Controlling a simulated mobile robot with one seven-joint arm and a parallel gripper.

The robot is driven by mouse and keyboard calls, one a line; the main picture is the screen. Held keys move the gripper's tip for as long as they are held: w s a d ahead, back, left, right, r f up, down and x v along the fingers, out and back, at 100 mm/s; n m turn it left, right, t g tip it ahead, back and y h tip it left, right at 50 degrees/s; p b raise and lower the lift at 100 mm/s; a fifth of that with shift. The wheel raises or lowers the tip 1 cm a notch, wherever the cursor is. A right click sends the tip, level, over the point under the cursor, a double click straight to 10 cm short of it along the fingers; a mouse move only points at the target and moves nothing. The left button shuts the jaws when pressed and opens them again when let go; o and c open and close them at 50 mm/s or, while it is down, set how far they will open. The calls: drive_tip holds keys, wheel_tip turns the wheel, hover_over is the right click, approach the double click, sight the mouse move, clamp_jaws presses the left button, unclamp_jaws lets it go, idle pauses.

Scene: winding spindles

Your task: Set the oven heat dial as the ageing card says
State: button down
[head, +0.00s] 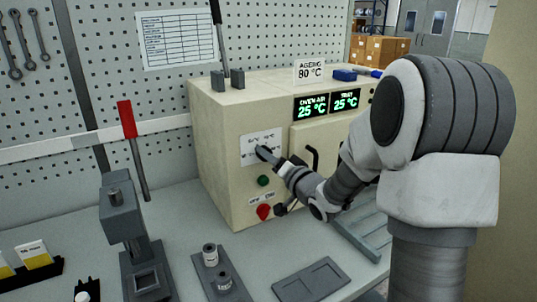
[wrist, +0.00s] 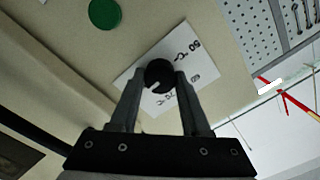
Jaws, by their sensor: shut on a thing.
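The beige oven (head: 225,140) stands on the bench with a white dial plate (head: 250,148) on its front. My gripper (head: 268,155) is at this plate. In the wrist view my gripper (wrist: 158,85) is shut on the round black heat dial (wrist: 158,72), one finger on each side. The plate (wrist: 185,45) shows "50 °C" and other marks partly hidden by the dial and fingers. The dial's pointer is too small to read. The ageing card (head: 309,71) on top of the oven reads "AGEING 80 °C". The displays (head: 327,104) read oven air 25 °C and tray 25 °C.
A green button (head: 263,181) and a red knob (head: 263,212) sit below the dial. The oven door handle (head: 314,160) is close to my arm. Small grey fixtures (head: 220,270), a press (head: 125,225) and a flat tray (head: 312,282) stand on the bench in front.

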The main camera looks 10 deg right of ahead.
drive_tip(key=shift+r, duration=0.1)
idle(0.4)
drive_tip(key=shift+c, duration=1.8)
unclamp_jaws()
drive_tip(key=b+v, duration=0.4)
drive_tip(key=v, duration=1.3)
drive_tip(key=shift+s, duration=0.15)
